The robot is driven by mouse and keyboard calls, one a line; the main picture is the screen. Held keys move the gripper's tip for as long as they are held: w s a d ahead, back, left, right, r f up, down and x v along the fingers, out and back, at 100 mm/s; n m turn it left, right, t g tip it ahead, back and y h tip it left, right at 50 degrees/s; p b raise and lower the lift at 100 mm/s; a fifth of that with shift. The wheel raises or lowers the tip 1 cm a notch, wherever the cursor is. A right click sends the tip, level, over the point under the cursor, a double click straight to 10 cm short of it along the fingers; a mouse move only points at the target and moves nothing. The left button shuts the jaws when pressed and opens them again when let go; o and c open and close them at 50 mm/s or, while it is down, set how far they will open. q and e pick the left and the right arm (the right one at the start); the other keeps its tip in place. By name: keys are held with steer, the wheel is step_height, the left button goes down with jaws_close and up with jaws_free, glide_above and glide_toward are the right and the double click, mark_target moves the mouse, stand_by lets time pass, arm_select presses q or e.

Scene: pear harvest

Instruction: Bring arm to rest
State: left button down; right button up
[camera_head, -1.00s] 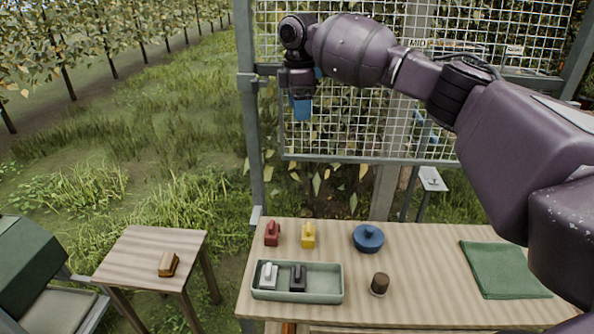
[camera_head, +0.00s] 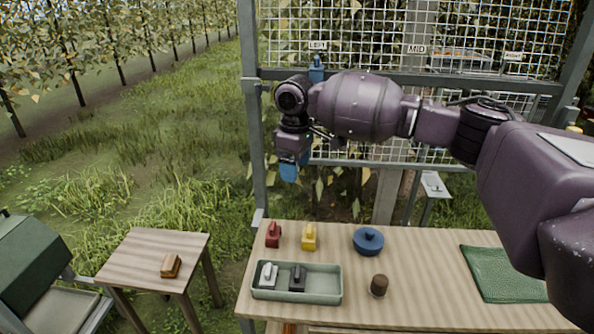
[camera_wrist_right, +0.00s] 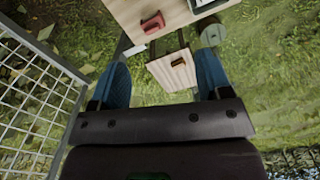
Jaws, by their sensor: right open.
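My right arm reaches in from the right in the head view. Its right gripper (camera_head: 290,168) has blue fingers and points down, above and behind the left back part of the wooden table (camera_head: 430,258). In the right wrist view the two blue fingers of the right gripper (camera_wrist_right: 160,85) stand wide apart with nothing between them. The gripper is apart from the table and its items. My left gripper is not in view.
The table bears a red item (camera_head: 273,236), a yellow item (camera_head: 309,238), a blue lidded pot (camera_head: 368,241), a brown cup (camera_head: 379,285), a green cloth (camera_head: 503,273) and a green tray (camera_head: 328,291). A wire mesh frame (camera_head: 262,150) stands behind. A small side table (camera_head: 140,255) is left.

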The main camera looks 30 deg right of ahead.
steer(key=s+a+f+t+y, duration=0.1)
steer(key=s+a+f+y, duration=0.1)
steer(key=s+a+f, duration=0.65)
steer(key=s+a+f+t+y, duration=0.1)
steer(key=s+a+f, duration=0.4)
steer(key=s+f, duration=0.7)
steer(key=s+d+m+t+h, duration=0.2)
steer(key=s+d+m+h, duration=0.2)
steer(key=s+d+m, duration=0.8)
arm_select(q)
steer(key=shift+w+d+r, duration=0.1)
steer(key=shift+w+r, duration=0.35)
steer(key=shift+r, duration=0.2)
arm_select(e)
step_height(320, 180, down, 11)
steer(key=w+d+n+t, duration=0.1)
steer(key=n+t, duration=0.3)
steer(key=t, duration=0.3)
steer(key=shift+w+n+t+y, duration=0.2)
steer(key=shift+n+t+y, duration=0.1)
steer(key=shift+t+y, duration=0.1)
steer(key=shift+d, duration=0.1)
stand_by(2.4)
